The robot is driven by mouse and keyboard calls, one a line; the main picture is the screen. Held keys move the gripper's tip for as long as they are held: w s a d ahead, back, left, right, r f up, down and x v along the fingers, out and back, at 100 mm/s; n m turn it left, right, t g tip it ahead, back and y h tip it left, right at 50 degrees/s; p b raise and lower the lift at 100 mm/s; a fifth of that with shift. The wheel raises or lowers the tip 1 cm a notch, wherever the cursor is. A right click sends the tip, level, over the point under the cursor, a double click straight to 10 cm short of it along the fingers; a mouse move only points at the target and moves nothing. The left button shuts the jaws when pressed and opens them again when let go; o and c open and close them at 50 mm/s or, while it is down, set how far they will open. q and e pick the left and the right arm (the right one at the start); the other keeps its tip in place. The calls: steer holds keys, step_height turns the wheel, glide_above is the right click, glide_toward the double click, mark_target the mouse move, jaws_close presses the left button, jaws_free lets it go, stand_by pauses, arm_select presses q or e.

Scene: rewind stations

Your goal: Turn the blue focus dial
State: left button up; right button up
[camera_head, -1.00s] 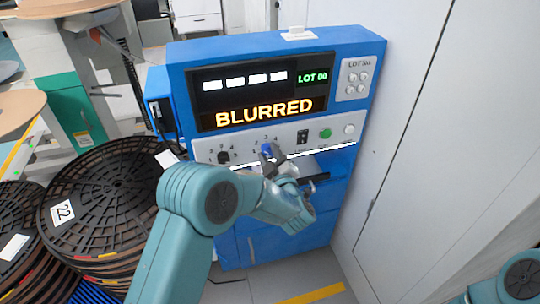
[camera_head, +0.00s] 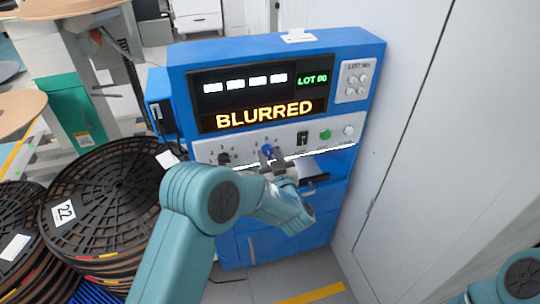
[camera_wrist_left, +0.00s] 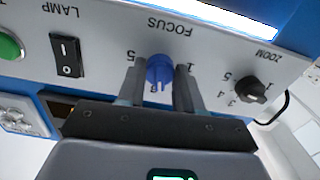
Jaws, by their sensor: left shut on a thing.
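The blue focus dial (camera_head: 267,149) is on the light front panel of a blue machine, under a display that reads BLURRED. It also shows in the left wrist view (camera_wrist_left: 160,72), below the upside-down word FOCUS, with part of its scale hidden. My left gripper (camera_head: 270,154) is at the dial. In the left wrist view its two fingers (camera_wrist_left: 159,84) stand on either side of the dial, shut on it. My right gripper is out of view.
The black zoom dial (camera_wrist_left: 252,88) sits beside the focus dial, and the black lamp switch (camera_wrist_left: 66,55) and green button (camera_head: 325,134) are on its other side. Stacked black reels (camera_head: 100,195) stand at the left. A white wall (camera_head: 440,130) closes the right side.

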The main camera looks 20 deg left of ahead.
arm_select(q)
steer(key=m+p, duration=0.2)
steer(key=m, duration=0.4)
steer(key=shift+m, duration=0.3)
steer(key=m+p, duration=0.2)
steer(key=m, duration=0.3)
steer(key=shift+m, duration=0.4)
steer(key=o, duration=1)
steer(key=shift+o, duration=0.2)
steer(key=shift+s, duration=0.1)
steer(key=v, duration=1.6)
steer(key=shift+d, duration=0.1)
